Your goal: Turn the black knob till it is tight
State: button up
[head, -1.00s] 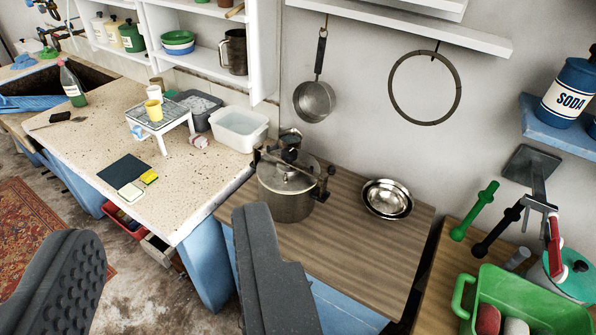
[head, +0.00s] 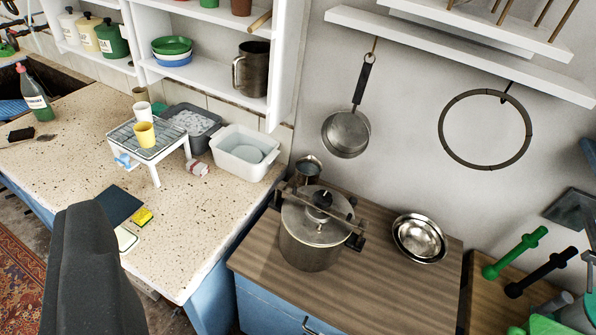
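The black knob (head: 322,199) sits at the top centre of a metal pot's lid, on a clamp bar across it. The lidded pot (head: 310,246) stands upright on the brown wooden worktop, with black fittings at its sides. One dark finger of my gripper (head: 92,268) shows at the lower left, well left of the pot and apart from it. The other finger is out of frame. No finger lies close beside the visible one, so the gripper looks open, and nothing shows in its grasp.
A steel bowl (head: 419,238) stands right of the pot, and a small metal jug (head: 308,168) behind it. A saucepan (head: 346,134) and a ring (head: 484,163) hang on the wall. A white tub (head: 239,165) stands on the speckled counter. Wood in front of the pot is clear.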

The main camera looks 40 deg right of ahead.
aim_at(322, 199)
jog(key=z, duration=0.4)
jog(key=i, duration=1.1)
jog(key=z, duration=0.8)
